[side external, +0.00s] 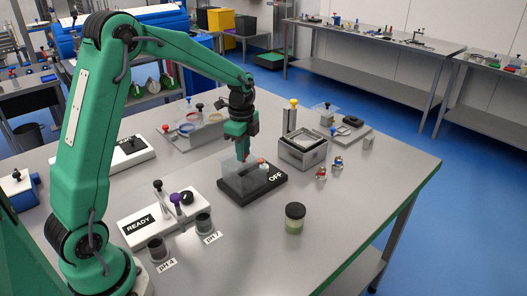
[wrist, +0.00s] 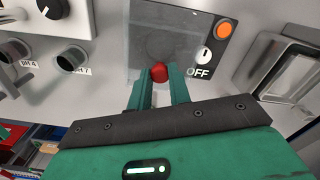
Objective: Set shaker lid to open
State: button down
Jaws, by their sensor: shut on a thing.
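The shaker has a black base (side external: 270,189) with a white OFF label, near the middle of the bench in the side view. Its clear lid (side external: 236,177) stands over the left part of the base; how far it is tilted is hard to tell. In the wrist view the lid (wrist: 150,40) is a grey see-through panel. My gripper (side external: 243,156) points down at the lid. In the wrist view my gripper (wrist: 159,82) is shut on the lid's red knob (wrist: 159,71). An orange button (wrist: 224,31) and a white dial (wrist: 204,54) sit beside the lid.
A metal bath (side external: 303,154) stands right of the shaker. A white READY panel (side external: 150,219) with knobs and two dark cups is at its left front. A black-capped jar (side external: 294,219) stands in front. The bench's right front is clear.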

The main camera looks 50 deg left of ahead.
jog(key=a, duration=0.8)
jog(key=shift+a, duration=0.3)
jog(key=c, duration=1.3)
grip_release()
jog(key=shift+r, duration=0.1)
jog(key=shift+r, duration=3.85)
jog(key=shift+d, duration=0.1)
